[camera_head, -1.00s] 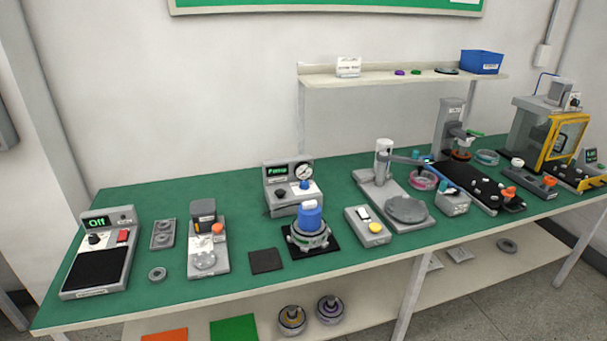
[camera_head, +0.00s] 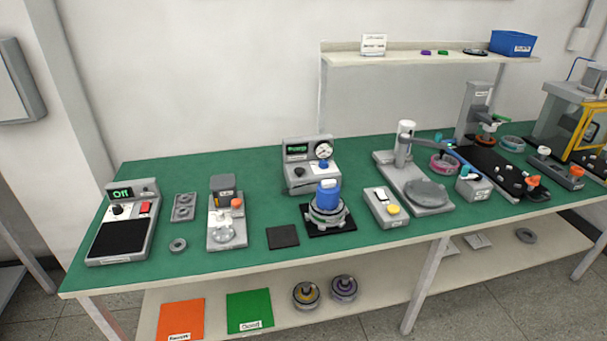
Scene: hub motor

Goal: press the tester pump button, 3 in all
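The tester (camera_head: 311,165) is a grey box near the back middle of the green bench. It has a small display (camera_head: 297,150) with green text too blurred to read surely, a round white gauge (camera_head: 323,149), a dark knob or button (camera_head: 300,171) and a small blue part (camera_head: 324,164) under the gauge. I cannot tell which is the pump button. A round grey hub with a blue top (camera_head: 327,195) stands in front on a black mat (camera_head: 343,228), hiding part of the tester's front. Neither of my grippers is in view.
A grey box with a yellow button (camera_head: 393,209) and a stand with a round plate (camera_head: 428,192) are to the right. A black pad (camera_head: 283,237), an orange-knobbed fixture (camera_head: 226,213) and a device reading "Off" (camera_head: 122,227) are to the left. Several items lie on the lower shelf.

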